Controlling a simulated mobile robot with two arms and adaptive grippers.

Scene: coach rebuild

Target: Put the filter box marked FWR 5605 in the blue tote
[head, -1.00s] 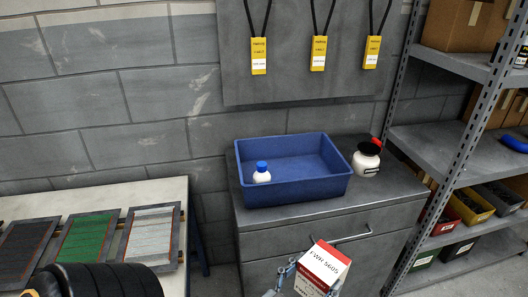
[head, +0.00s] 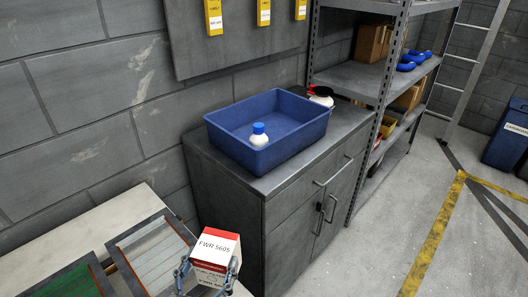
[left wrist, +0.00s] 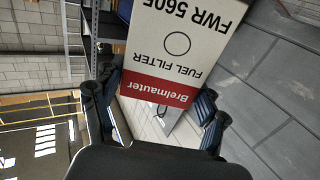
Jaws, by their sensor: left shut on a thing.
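The white and red filter box (head: 215,248) reads FWR 5605 on its top in the head view. My left gripper (head: 208,270) is shut on it, with a finger on each side, and holds it up in front of the cabinet. In the left wrist view the box (left wrist: 180,50) sits between the fingers (left wrist: 155,108), its FUEL FILTER label upside down. The blue tote (head: 296,140) stands open on the grey cabinet, beyond and to the right of the box. A white bottle with a blue cap (head: 259,136) stands inside the tote. My right gripper is out of view.
A workbench with framed panels (head: 150,250) is at the lower left. A metal shelf (head: 362,78) rises right of the cabinet.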

